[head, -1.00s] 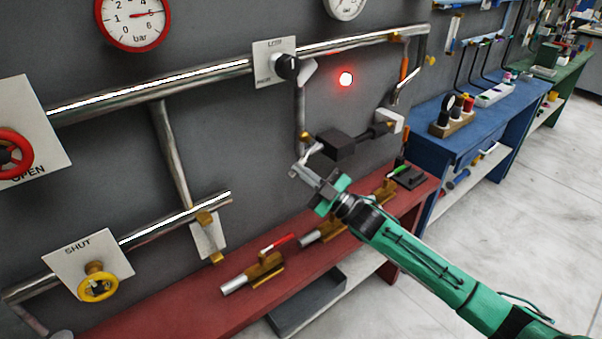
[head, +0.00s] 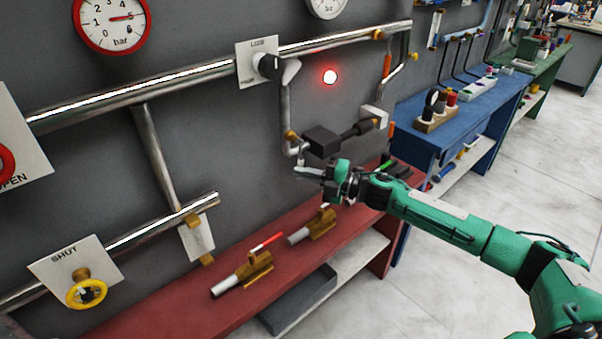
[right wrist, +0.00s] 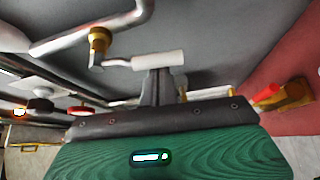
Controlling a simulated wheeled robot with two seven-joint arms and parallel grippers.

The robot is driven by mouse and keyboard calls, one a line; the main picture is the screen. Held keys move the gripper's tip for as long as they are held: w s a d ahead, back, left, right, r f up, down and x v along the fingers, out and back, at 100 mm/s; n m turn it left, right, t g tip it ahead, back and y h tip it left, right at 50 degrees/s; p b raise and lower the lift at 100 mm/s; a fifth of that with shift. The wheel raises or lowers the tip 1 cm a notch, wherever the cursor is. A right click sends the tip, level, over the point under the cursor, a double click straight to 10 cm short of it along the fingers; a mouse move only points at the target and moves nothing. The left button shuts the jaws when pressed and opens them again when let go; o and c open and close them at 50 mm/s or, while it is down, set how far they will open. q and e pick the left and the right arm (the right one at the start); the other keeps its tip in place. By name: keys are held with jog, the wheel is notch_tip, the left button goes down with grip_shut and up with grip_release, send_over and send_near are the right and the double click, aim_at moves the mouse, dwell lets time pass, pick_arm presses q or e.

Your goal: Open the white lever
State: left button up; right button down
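The white lever (right wrist: 160,61) shows in the right wrist view as a pale handle on a cranked arm from a brass valve (right wrist: 98,40). In the head view the lever (head: 301,157) is small, hanging beneath the brass valve (head: 291,136) on the pipe. My left gripper is out of view.
A black block (head: 322,140) juts out right of the valve. A red bench (head: 190,297) below carries a brass valve with a red lever (head: 265,241). A yellow wheel (head: 86,291) is at lower left. A red lamp (head: 330,77) glows on the grey panel.

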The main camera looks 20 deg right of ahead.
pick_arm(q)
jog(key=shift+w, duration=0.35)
pick_arm(e)
jog(key=shift+w+d+f, duration=0.1)
jog(key=shift+d, duration=0.25)
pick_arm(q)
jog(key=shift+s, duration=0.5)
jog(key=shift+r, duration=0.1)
